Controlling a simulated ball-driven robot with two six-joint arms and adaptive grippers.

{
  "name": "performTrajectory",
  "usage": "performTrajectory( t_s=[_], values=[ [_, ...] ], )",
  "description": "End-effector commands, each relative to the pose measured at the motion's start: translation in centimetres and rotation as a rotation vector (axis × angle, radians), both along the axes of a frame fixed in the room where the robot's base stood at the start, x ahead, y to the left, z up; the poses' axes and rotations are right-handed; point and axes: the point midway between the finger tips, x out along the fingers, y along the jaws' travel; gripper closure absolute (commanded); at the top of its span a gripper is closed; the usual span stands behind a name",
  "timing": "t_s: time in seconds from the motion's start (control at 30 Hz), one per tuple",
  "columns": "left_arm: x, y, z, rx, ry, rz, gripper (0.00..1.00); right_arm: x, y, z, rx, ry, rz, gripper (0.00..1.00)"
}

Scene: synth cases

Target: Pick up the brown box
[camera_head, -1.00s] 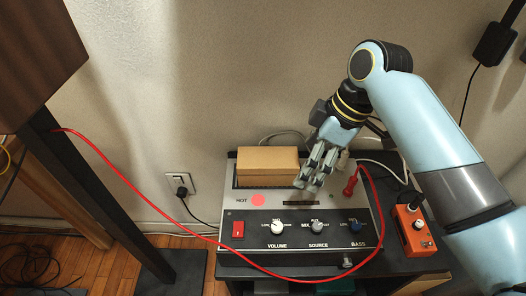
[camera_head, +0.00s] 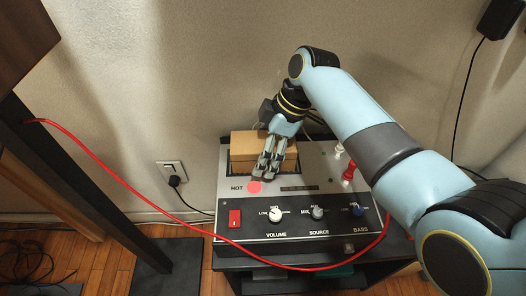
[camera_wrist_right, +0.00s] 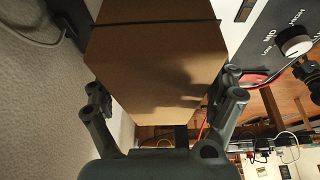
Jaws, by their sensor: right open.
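The brown box (camera_head: 243,146) sits on the back left part of the grey amplifier, behind the HOT label. My right gripper (camera_head: 266,172) is in front of the box and hides part of its right side. In the right wrist view the box (camera_wrist_right: 155,65) fills the space ahead, between the two spread fingers of my right gripper (camera_wrist_right: 165,110). The gripper is open, with one finger at each side of the box. I cannot tell whether the fingers touch it. My left gripper is not in view.
The amplifier (camera_head: 290,216) has knobs and a red switch (camera_head: 234,219) along its front. A red cable (camera_head: 110,181) runs from the dark stand at left across the amplifier's front edge. The wall (camera_head: 130,80) is close behind. A plug sits in the wall outlet (camera_head: 170,171).

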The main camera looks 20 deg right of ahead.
Motion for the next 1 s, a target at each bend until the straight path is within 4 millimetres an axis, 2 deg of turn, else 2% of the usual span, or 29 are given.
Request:
performTrajectory(
  t_s=[0.27,0.73,1.0],
  values=[
    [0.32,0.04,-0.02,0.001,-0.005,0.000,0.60,0.06,0.09,-0.25,-0.001,-0.001,0.000,0.09],
    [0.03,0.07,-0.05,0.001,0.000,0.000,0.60,0.05,0.07,-0.23,-0.001,-0.001,0.000,0.69],
    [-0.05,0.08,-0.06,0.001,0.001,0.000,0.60,0.08,0.09,-0.20,0.000,-0.001,0.000,0.70]
  ],
)
